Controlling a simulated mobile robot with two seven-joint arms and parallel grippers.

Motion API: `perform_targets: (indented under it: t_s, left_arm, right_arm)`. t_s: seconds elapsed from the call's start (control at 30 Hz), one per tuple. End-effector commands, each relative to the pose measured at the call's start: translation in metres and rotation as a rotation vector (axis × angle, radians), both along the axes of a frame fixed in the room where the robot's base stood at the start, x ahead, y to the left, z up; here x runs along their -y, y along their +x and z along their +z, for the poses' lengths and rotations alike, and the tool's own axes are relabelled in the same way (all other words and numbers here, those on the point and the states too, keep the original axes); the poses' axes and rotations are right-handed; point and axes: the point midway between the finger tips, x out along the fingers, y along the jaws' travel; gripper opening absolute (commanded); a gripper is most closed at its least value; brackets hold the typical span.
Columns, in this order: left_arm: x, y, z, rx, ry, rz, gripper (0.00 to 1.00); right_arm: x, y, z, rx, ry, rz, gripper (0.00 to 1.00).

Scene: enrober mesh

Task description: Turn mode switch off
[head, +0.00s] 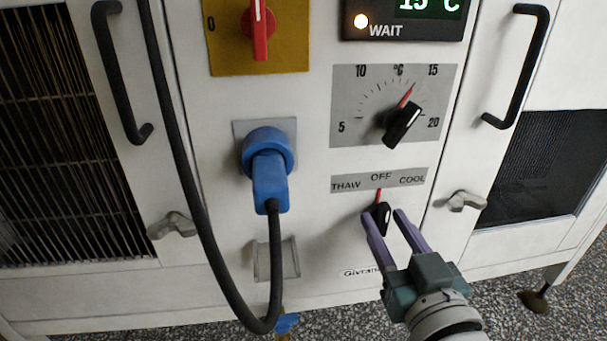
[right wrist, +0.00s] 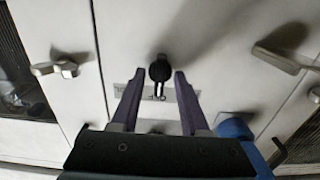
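The mode switch (head: 382,216) is a black knob with a red pointer, below a grey label (head: 380,181) reading THAW, OFF, COOL. Its pointer stands about upright, toward OFF. My right gripper (head: 383,214) is open, with its purple fingers to either side of the knob. In the right wrist view, the knob (right wrist: 160,69) shows between the fingertips (right wrist: 159,74) with a gap on each side. I cannot tell how far the fingertips reach along the knob. My left gripper is not in view.
Above is a temperature dial (head: 402,124), with a lit WAIT display (head: 403,18) over it. A blue plug (head: 268,170) with a hanging black cable (head: 205,220) is on the left. A red switch (head: 259,30) sits on a yellow plate. Door handles (head: 520,65) and latches (head: 461,201) stick out.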

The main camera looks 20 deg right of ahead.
Motion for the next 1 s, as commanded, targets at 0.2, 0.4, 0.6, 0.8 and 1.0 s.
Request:
perform_targets:
  t_s: [0.2, 0.4, 0.6, 0.8, 1.0]
  left_arm:
    - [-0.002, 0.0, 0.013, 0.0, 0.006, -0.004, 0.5]
    - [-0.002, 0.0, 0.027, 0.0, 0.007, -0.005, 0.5]
    - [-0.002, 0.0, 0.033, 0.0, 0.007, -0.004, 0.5]
    - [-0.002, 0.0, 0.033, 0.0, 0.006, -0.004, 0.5]
    - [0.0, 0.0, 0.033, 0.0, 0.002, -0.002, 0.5]
  right_arm:
    - [-0.005, -0.022, 0.003, -0.005, 0.001, 0.0, 0.45]
    - [-0.015, -0.063, 0.002, -0.005, 0.001, 0.0, 0.45]
    - [-0.022, -0.091, 0.001, -0.004, 0.001, 0.0, 0.45]
    - [-0.024, -0.097, 0.0, -0.001, 0.0, 0.0, 0.45]
    - [-0.023, -0.097, 0.0, -0.001, 0.0, 0.0, 0.45]
